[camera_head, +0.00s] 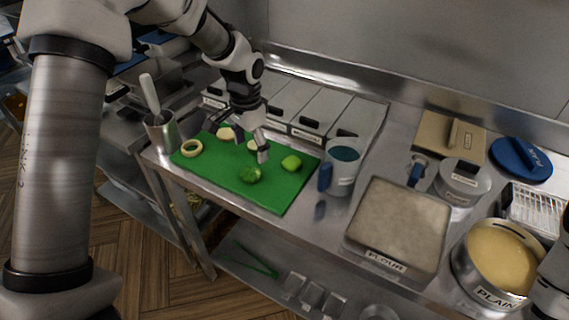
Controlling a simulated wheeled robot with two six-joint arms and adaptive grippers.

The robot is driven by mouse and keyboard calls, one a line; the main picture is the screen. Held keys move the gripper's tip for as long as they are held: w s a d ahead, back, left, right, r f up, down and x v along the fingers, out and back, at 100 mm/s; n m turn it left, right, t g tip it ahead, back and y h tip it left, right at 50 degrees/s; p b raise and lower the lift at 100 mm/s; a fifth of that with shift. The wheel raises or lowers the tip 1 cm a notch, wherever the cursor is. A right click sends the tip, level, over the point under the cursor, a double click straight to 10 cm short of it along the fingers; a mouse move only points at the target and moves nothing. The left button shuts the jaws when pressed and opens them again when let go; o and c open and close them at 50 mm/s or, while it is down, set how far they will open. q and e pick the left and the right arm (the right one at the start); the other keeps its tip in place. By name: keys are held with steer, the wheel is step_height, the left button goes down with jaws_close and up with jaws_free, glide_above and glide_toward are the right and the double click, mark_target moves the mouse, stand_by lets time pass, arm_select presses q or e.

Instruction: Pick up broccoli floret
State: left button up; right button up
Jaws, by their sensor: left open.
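A dark green piece (250,174), which looks like the broccoli floret, lies on the green cutting board (241,188) near its front edge. A brighter green round piece (291,162) lies to its right. My left gripper (252,150) is open and points down over the board, just behind the dark green piece. No object shows between its fingers. My right gripper is not in view; only a piece of an arm shows at the right edge.
Pale rings (191,148) lie on the board's left and back. A metal pot (161,132) with a utensil stands left. A jug with a blue handle (342,170) stands right, before a flour container (397,225). Labelled bins (322,112) line the back.

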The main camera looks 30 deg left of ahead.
mark_target(250, 171)
arm_select(q)
steer(key=f, duration=0.2)
steer(key=f+p, duration=0.1)
steer(key=f, duration=0.2)
steer(key=f+p, duration=0.1)
steer(key=f, duration=0.1)
steer(key=shift+s+a+f, duration=0.2)
steer(key=shift+s+a, duration=0.1)
steer(key=shift+a, duration=0.05)
steer(key=shift+f, duration=0.15)
steer(key=shift+d, duration=0.1)
steer(key=shift+c, duration=1.1)
steer(key=c, duration=0.7)
